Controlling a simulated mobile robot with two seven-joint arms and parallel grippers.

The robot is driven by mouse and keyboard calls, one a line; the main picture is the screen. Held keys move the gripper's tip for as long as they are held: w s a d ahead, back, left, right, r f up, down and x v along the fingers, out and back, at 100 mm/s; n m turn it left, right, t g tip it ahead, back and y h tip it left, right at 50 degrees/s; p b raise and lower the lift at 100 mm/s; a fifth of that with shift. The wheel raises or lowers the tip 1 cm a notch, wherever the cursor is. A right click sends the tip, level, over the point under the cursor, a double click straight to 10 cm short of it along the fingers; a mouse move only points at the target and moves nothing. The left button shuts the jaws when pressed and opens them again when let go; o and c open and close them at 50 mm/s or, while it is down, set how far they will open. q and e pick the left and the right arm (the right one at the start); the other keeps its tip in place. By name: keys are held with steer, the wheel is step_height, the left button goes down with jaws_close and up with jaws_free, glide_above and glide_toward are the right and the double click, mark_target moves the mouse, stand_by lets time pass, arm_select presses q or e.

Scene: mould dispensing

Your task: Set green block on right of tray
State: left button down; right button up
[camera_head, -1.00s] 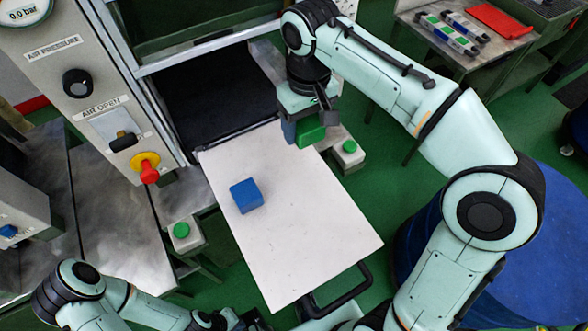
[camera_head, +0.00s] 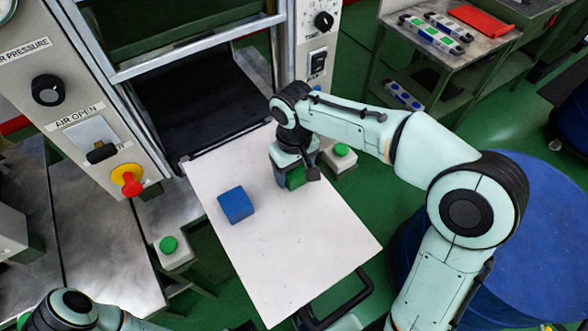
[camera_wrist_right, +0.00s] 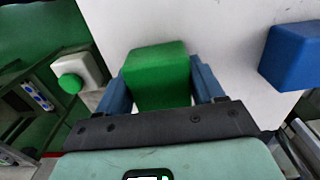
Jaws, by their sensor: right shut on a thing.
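The green block (camera_head: 296,177) is held in my right gripper (camera_head: 290,179), over the right part of the white tray (camera_head: 290,255), near its right edge. In the right wrist view the green block (camera_wrist_right: 158,75) sits between the two blue fingers, which are shut on it. I cannot tell whether its underside touches the tray. A blue block (camera_head: 236,204) rests on the tray's left part, apart from the green one; it also shows in the right wrist view (camera_wrist_right: 293,55). My left arm shows at the bottom left, its gripper out of view.
Green buttons on boxes flank the tray, one at left (camera_head: 169,244) and one at right (camera_head: 341,150). The dark press opening (camera_head: 195,95) lies behind the tray. A blue drum (camera_head: 535,235) stands at right. The tray's near part is clear.

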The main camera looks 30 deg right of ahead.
steer(key=shift+f, duration=0.1)
steer(key=o, duration=1.6)
steer(key=shift+o, duration=0.2)
step_height(320, 180, up, 12)
steer(key=p, duration=0.2)
steer(key=shift+p, duration=0.3)
